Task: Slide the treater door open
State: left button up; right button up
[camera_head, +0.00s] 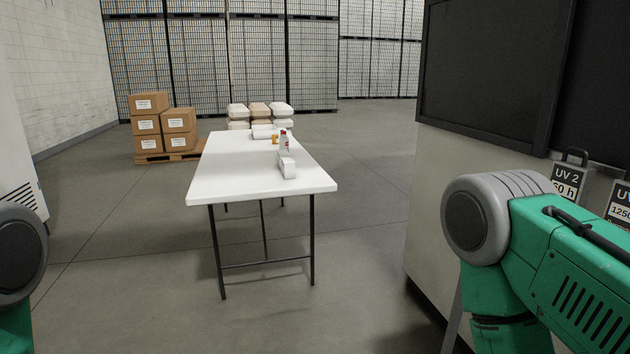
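A large cabinet-like machine (428,200) stands at the right, with dark panels (490,65) in black frames on its upper part. I cannot tell whether one of these panels is the treater door. My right arm, green and grey, covers part of the machine's lower front. A bit of my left arm shows at the left edge. Neither gripper is in view.
A white table (235,183) with a bottle (283,139), a white box (287,165) and small items stands mid-floor. Cardboard boxes (148,123) on a pallet and stacked pale bundles (260,110) are behind it. Tall can racks line the back. Floor between table and machine is clear.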

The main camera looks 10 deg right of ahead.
aim_at(491, 72)
jog(key=i+z, duration=0.2)
jog(key=i, duration=0.25)
jog(key=i+j+z, duration=0.25)
jog(key=i, duration=0.25)
jog(key=i+j+z, duration=0.2)
jog(key=i, duration=0.25)
jog(key=i+j+z, duration=0.2)
jog(key=i, duration=0.25)
